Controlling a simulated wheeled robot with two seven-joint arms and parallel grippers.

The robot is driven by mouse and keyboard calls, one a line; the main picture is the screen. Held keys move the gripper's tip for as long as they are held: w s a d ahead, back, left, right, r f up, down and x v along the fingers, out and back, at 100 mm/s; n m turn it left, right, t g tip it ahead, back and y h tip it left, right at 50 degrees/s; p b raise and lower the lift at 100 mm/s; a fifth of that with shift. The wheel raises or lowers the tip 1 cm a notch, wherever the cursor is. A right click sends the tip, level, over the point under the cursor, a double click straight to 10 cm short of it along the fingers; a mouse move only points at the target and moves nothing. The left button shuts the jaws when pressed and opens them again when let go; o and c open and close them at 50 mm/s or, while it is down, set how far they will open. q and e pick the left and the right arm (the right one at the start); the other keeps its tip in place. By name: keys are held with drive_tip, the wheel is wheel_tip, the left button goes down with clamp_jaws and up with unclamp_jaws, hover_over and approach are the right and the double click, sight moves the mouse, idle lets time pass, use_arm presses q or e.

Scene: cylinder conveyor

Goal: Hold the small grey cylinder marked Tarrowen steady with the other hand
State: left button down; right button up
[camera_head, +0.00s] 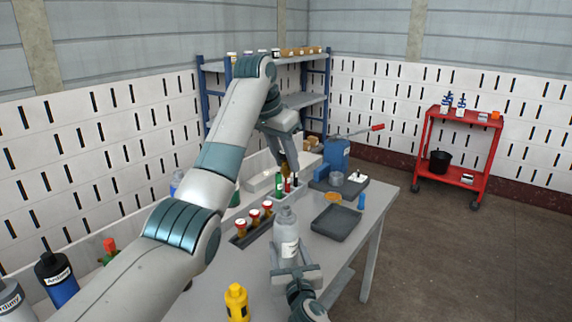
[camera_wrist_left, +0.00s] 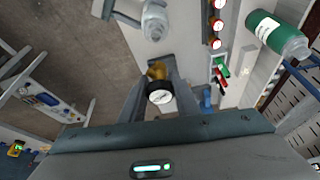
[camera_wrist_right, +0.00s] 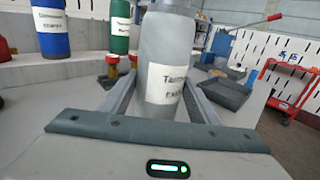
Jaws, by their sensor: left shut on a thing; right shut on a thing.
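The small grey cylinder (camera_head: 286,222) stands upright on the table, with a white label that reads partly "Tarrow" in the right wrist view (camera_wrist_right: 168,50). My right gripper (camera_head: 296,270) is shut around its body from the near side; its fingers (camera_wrist_right: 158,98) flank it in the right wrist view. My left gripper (camera_head: 287,160) is up behind the cylinder, over the far part of the table. It is shut on a brass fitting with a round white-faced gauge (camera_wrist_left: 160,92), held clear of the cylinder (camera_wrist_left: 155,20). The cylinder's lower front is hidden by my right gripper.
A rack of red-capped brass pieces (camera_head: 254,216) stands left of the cylinder. A dark empty tray (camera_head: 335,223) lies to its right. A yellow bottle (camera_head: 237,302) stands at front left. Blue equipment (camera_head: 336,153) is at the back. A red cart (camera_head: 450,150) stands off to the right.

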drive_tip(key=o, duration=1.2)
drive_tip(key=shift+o, duration=0.2)
drive_tip(key=shift+s, duration=0.1)
drive_tip(key=s, duration=0.4)
drive_tip(key=s+d, duration=0.1)
drive_tip(key=s, duration=0.2)
drive_tip(key=s+d, duration=0.1)
drive_tip(key=s, duration=0.3)
drive_tip(key=shift+s+d, duration=0.1)
drive_tip(key=shift+s, duration=0.2)
use_arm(q)
drive_tip(key=shift+r, duration=0.1)
drive_tip(key=shift+r+p, duration=2.5)
use_arm(e)
drive_tip(key=shift+r, duration=2.45)
drive_tip(key=shift+r, duration=0.1)
